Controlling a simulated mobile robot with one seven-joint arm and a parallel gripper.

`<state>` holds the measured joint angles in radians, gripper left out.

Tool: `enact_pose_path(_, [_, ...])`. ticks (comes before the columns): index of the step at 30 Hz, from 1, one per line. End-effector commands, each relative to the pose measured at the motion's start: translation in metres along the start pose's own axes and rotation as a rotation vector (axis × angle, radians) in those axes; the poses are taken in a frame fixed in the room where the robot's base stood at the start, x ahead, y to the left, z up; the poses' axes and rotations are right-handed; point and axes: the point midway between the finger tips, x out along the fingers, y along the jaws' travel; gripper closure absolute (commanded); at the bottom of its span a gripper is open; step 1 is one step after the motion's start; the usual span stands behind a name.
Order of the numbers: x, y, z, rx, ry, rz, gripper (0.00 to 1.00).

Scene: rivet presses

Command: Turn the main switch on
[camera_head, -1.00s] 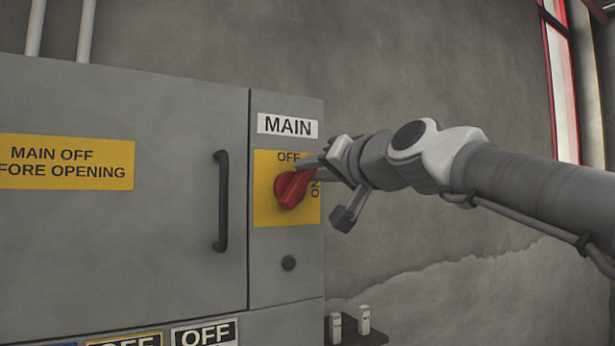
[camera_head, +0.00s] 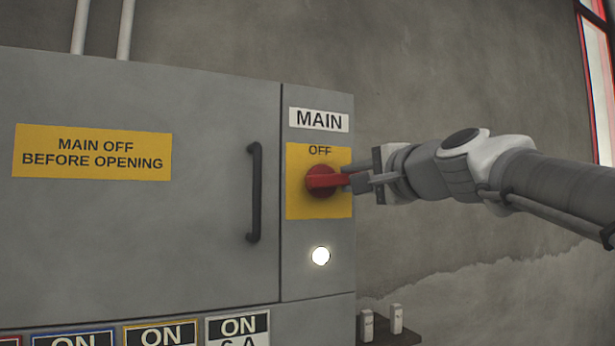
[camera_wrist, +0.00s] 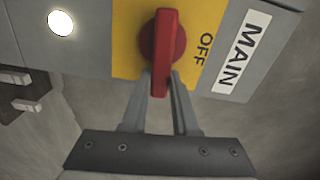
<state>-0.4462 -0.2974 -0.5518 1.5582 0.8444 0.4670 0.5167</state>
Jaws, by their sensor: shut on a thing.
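The red main switch (camera_head: 322,181) sits on a yellow plate (camera_head: 304,209) under the MAIN label on the grey cabinet. Its handle points sideways to the right, toward where ON was printed; the OFF mark shows above it. A round lamp (camera_head: 320,256) below the plate is lit white. My gripper (camera_head: 352,181) comes from the right and is shut on the handle's end. In the wrist view the red handle (camera_wrist: 161,50) reaches down between the two fingers (camera_wrist: 160,88). The ON mark is hidden behind the handle and fingers.
The cabinet door (camera_head: 140,230) with a black handle (camera_head: 254,192) is closed, with a yellow warning sign (camera_head: 92,152). Below it, several signs (camera_head: 161,335) read ON. A dark ledge with small pale blocks (camera_head: 396,319) stands at lower right.

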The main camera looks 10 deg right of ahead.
Motion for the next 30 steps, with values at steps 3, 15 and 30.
enact_pose_path(3, [0.0001, 0.0026, -0.0001, 0.052, 0.001, 0.001, 1.00])
enact_pose_path(15, [0.0001, 0.0048, 0.0002, 0.120, 0.000, 0.001, 1.00])
enact_pose_path(30, [0.0002, 0.0048, 0.0004, 0.119, 0.000, 0.001, 0.43])
